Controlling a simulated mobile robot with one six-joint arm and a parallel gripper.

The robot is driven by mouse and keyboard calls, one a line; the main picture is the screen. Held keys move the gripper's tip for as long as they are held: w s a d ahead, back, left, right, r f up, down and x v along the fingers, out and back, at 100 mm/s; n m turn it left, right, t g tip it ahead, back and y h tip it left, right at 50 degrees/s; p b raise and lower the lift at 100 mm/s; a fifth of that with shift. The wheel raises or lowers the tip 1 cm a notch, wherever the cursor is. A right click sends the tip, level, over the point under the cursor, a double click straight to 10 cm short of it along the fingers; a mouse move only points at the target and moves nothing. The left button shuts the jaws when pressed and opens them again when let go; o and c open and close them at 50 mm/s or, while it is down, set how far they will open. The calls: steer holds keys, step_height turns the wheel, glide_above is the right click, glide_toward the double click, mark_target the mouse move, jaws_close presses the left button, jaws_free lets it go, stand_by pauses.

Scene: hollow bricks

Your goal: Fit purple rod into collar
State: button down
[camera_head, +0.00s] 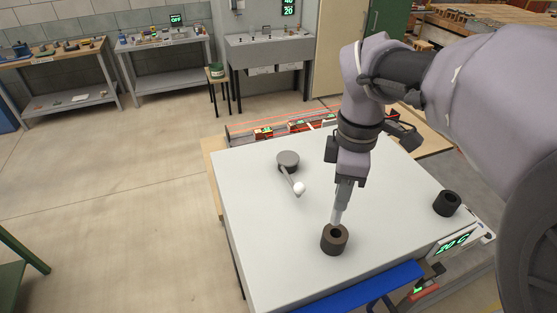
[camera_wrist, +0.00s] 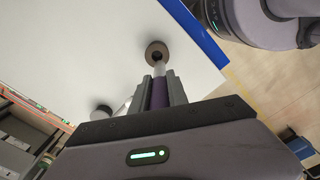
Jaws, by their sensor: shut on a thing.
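The purple rod (camera_wrist: 160,93) stands between the fingers of my gripper (camera_wrist: 162,90), which is shut on it. Its pale metallic end (camera_wrist: 160,68) sticks out past the fingertips toward a brown hollow collar (camera_wrist: 157,52). In the head view my gripper (camera_head: 345,193) points down over the white tabletop, and the pale rod end (camera_head: 337,216) reaches the hole of the brown collar (camera_head: 334,243). The collar stands upright on the table. I cannot tell whether the tip is inside the hole or just above it.
A darker hollow collar (camera_head: 446,204) stands at the right of the white table (camera_head: 260,215). A grey round base with a lever and white ball (camera_head: 299,189) lies left of my gripper. A blue strip (camera_head: 375,288) edges the table's front. The table's left front is clear.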

mark_target(339, 223)
steer(key=f, duration=0.3)
steer(key=f+b, duration=0.1)
steer(key=f, duration=0.2)
steer(key=d+f+b, duration=0.1)
steer(key=f, duration=0.3)
steer(key=shift+w, duration=0.1)
steer(key=shift+w+d+f, duration=0.1)
steer(key=shift+d, duration=0.1)
steer(key=shift+a+f, duration=0.1)
steer(key=c, duration=1.3)
jaws_free()
